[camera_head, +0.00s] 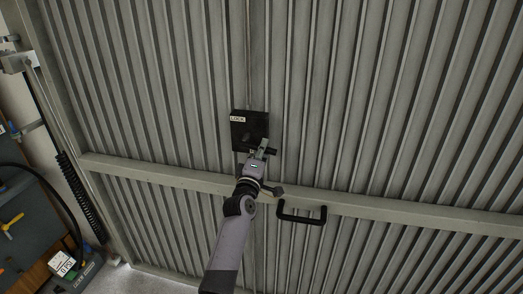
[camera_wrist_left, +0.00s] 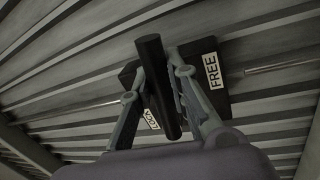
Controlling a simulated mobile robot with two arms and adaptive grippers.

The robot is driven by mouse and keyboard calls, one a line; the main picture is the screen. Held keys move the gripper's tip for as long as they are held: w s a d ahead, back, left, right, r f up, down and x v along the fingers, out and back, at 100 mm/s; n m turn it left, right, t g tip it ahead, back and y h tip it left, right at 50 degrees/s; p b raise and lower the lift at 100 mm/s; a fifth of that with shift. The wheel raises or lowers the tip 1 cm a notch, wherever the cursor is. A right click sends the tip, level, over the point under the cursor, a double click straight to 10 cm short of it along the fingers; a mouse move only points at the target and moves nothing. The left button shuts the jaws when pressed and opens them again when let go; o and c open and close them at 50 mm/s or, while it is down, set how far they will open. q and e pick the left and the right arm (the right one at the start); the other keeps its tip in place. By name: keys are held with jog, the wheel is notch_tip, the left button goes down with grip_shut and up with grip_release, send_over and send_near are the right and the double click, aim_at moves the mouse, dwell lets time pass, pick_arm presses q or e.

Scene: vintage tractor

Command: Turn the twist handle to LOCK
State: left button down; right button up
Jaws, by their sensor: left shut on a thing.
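The black lock box (camera_head: 242,137) is mounted on the grey corrugated door, with a white LOCK label (camera_head: 237,119) at its upper left. My left gripper (camera_head: 263,149) is at the box's lower right and covers part of it. In the left wrist view, the twist handle (camera_wrist_left: 157,85) is a dark round bar between the two fingers, which are shut on it. The bar stands nearly upright in that view, slightly tilted. The FREE label (camera_wrist_left: 212,71) shows right of the bar and the LOCK label (camera_wrist_left: 149,120) shows lower left, partly hidden. My right gripper is not in view.
A black pull handle (camera_head: 302,217) sticks out from the door to the lower right of my left gripper. A horizontal rail (camera_head: 400,210) crosses the door below the box.

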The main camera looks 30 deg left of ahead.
pick_arm(q)
jog(key=shift+r+n+y+p, duration=0.4)
jog(key=shift+r+n, duration=0.25)
jog(key=shift+n, duration=0.55)
jog(key=c, duration=1.5)
grip_release()
jog(key=shift+f, duration=0.1)
jog(key=v, duration=0.7)
jog(key=shift+s, duration=0.25)
